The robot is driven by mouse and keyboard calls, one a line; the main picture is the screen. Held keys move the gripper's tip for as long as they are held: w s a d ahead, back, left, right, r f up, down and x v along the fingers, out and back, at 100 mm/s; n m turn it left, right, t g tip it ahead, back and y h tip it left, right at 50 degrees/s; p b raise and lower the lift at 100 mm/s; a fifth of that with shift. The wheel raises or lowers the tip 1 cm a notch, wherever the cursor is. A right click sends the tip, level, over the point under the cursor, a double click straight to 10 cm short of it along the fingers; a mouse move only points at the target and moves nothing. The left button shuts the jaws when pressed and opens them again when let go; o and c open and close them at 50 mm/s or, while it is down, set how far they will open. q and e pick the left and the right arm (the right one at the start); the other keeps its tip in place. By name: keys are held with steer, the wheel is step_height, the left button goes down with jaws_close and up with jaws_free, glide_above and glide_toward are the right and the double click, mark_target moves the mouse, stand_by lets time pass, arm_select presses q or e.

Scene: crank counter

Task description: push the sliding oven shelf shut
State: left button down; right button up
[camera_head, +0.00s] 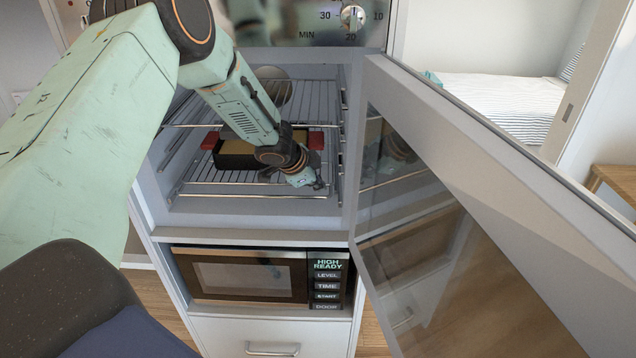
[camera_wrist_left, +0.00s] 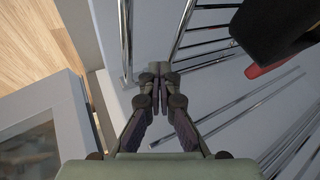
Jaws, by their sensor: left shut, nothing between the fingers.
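The sliding oven shelf (camera_head: 215,186) is a wire rack low in the open oven, with a dark dish (camera_head: 237,158) with red handles on it. My left gripper (camera_head: 318,184) is at the right part of the shelf's front, its fingers shut and empty. In the left wrist view, the shut fingertips (camera_wrist_left: 161,70) point toward the oven, close to thin metal bars (camera_wrist_left: 205,32). I cannot tell whether they touch the shelf. My left forearm hides part of the oven's inside. My right gripper is not in view.
The oven door (camera_head: 480,150) stands open on the right, its glass reflecting my gripper. An upper rack (camera_head: 308,98) with a round pan (camera_head: 272,82) is above the shelf. A microwave (camera_head: 250,275) and a drawer (camera_head: 270,335) are below. A bed (camera_head: 500,100) is behind.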

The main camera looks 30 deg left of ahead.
arm_select(q)
steer(key=shift+w+a, duration=0.2)
steer(key=shift+w, duration=0.1)
steer(key=shift+r, duration=0.2)
stand_by(0.3)
steer(key=shift+r, duration=0.2)
steer(key=d+v, duration=0.1)
steer(key=v, duration=1)
steer(key=shift+s+a, duration=0.25)
steer(key=shift+a, duration=0.25)
